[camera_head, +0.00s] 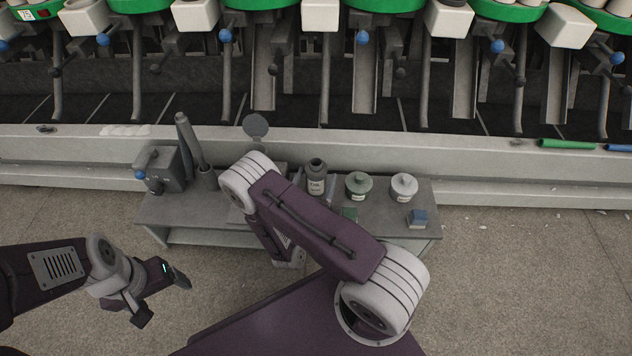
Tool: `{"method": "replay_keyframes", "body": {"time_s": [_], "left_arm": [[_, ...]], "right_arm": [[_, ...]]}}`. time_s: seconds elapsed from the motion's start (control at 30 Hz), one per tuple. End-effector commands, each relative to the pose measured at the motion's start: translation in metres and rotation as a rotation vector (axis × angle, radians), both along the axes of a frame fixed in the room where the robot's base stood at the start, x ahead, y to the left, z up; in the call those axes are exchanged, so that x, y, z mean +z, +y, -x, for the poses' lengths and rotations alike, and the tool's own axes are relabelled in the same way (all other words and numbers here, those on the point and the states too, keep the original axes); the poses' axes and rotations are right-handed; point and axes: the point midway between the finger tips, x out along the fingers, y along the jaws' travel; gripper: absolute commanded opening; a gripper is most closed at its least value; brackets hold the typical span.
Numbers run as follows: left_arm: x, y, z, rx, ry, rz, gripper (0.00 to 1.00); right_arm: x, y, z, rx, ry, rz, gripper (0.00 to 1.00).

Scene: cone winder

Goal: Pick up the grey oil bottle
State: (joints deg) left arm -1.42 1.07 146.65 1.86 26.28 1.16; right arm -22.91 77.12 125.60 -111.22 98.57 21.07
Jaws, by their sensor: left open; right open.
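The grey oil bottle (316,172) stands upright on a low grey bench, towards its back edge. It has a dark open-looking neck and a pale label whose text is too small to read surely. My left gripper (163,297) is open and empty, over the floor in front of the bench's left end, well apart from the bottle. My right arm reaches up across the bench's middle and folds back down just left of the bottle. Its gripper is hidden behind my own arm links, and the arm covers part of the bench in front of the bottle.
A grey device (165,170) and upright tools stand at left. The winder (480,148) runs behind; floor at right is mostly clear.

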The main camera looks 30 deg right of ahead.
Motion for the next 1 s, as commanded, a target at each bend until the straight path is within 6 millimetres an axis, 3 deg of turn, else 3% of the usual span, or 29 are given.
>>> {"method": "replay_keyframes", "body": {"time_s": [0.03, 0.13, 0.3, 0.5, 0.8, 1.0], "left_arm": [[-0.019, 0.0, 0.0, 0.0, 0.001, 0.0, 0.8], [-0.037, 0.0, 0.0, 0.0, 0.001, 0.0, 0.8], [-0.042, 0.0, 0.0, 0.0, 0.001, 0.0, 0.8], [-0.039, 0.0, 0.0, 0.0, 0.001, 0.0, 0.8], [-0.039, 0.0, 0.0, 0.0, 0.001, 0.0, 0.8], [-0.039, 0.0, 0.0, 0.0, 0.001, 0.0, 0.8]], "right_arm": [[-0.012, -0.006, -0.006, -0.007, -0.006, -0.002, 0.8], [-0.016, -0.016, -0.02, -0.007, -0.007, -0.002, 0.8], [-0.009, -0.028, -0.034, -0.003, -0.003, 0.0, 0.8], [-0.006, -0.028, -0.035, -0.001, -0.001, 0.0, 0.8], [-0.007, -0.028, -0.034, -0.001, -0.001, 0.0, 0.0], [-0.006, -0.028, -0.034, -0.001, -0.002, 0.001, 0.0]]}}
